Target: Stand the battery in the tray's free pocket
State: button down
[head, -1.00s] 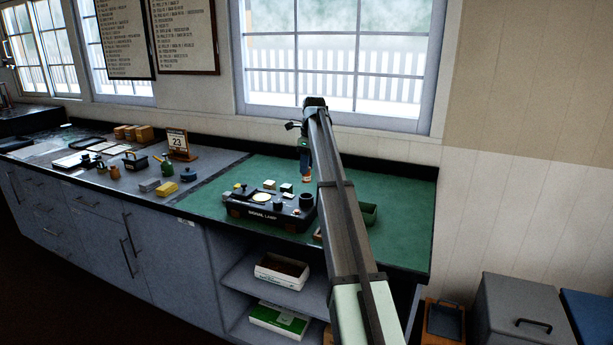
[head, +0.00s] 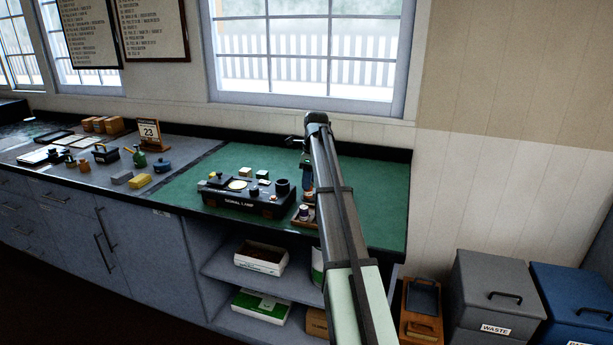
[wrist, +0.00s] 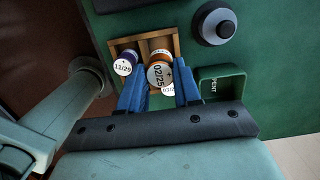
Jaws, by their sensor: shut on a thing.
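My gripper (wrist: 161,86) has its blue fingers on either side of an orange-banded battery (wrist: 159,73) marked 02/25, seen end-on in the wrist view. The battery is over the right part of the wooden tray (wrist: 144,43); I cannot tell whether its lower end is inside a pocket. A purple battery (wrist: 123,64) marked 11/29 stands in the tray's left part. Another white label (wrist: 168,90) shows partly behind the held battery and finger. In the head view the tray (head: 296,222) sits right of the signal lamp, partly hidden by my arm.
A green box (wrist: 221,84) marked SPENT is to the tray's right in the wrist view. The green mat (head: 375,200) is clear further right.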

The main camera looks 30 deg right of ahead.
aim_at(309, 193)
jog(key=shift+f, duration=2.2)
jog(key=shift+f, duration=0.75)
jog(key=shift+c, duration=1.1)
grip_release()
jog(key=shift+r, duration=0.15)
jog(key=shift+r, duration=2.9)
